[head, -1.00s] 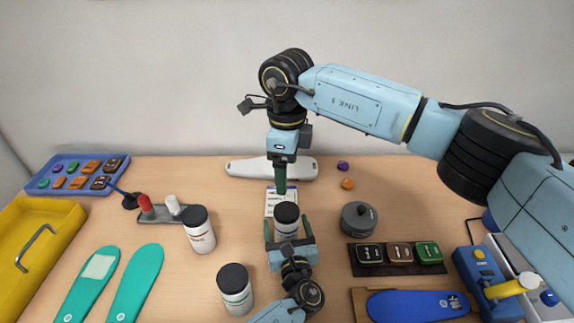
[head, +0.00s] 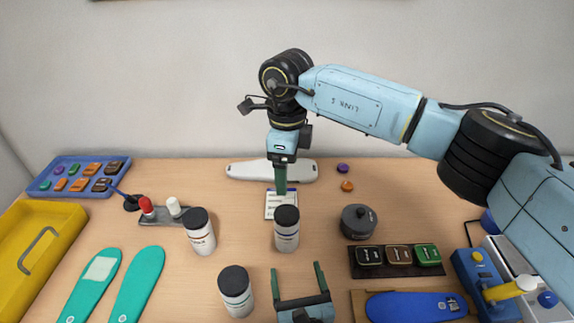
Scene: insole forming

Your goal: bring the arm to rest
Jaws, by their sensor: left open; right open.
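My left gripper (head: 297,278) is at the bottom middle of the head view, its two green fingers spread apart with nothing between them. A white jar with a black lid (head: 287,229) stands upright just beyond the fingertips, apart from them. My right arm comes in from the right, and its gripper (head: 280,190) points down above the white card (head: 288,207), behind that jar. Its fingers overlap in this view, and I see nothing held in them. The exact height of its fingertips over the table is hard to tell.
Two more black-lidded jars stand at left (head: 200,232) and front (head: 236,291). Teal insoles (head: 139,284) lie left, beside a yellow tray (head: 72,215). A dark pot (head: 359,222), a button block (head: 398,260), a blue insole (head: 416,306) and a blue press (head: 486,283) are right.

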